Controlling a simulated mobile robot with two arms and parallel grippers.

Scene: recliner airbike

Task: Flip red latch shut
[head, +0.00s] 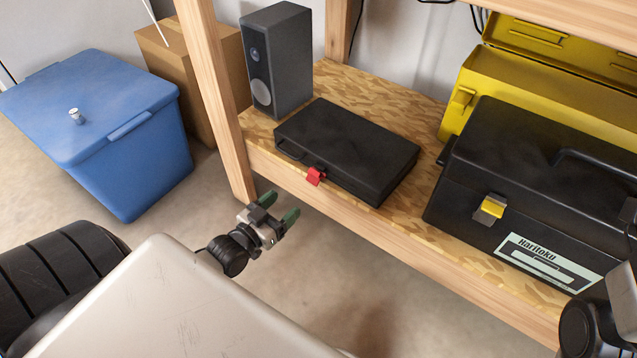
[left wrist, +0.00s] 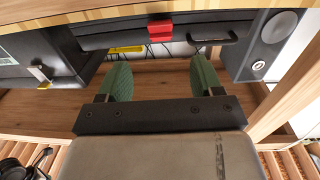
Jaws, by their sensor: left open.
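A flat black case (head: 345,150) lies closed on the shelf. A red latch (head: 315,176) sits on its front edge and seems to stick out a little. The latch also shows in the left wrist view (left wrist: 159,27), at the top middle. My left gripper (head: 279,207) has green fingers spread apart with nothing between them. It is in front of the shelf edge, below and apart from the latch. In the left wrist view the gripper (left wrist: 160,62) points toward the case, with the latch beyond its fingertips.
The wooden shelf (head: 420,236) has a raised front edge. A grey speaker (head: 280,60) stands left of the case, against a wooden post (head: 217,90). A black toolbox (head: 530,190) stands to the right, with a yellow toolbox (head: 540,85) behind. A blue bin (head: 125,140) is on the floor.

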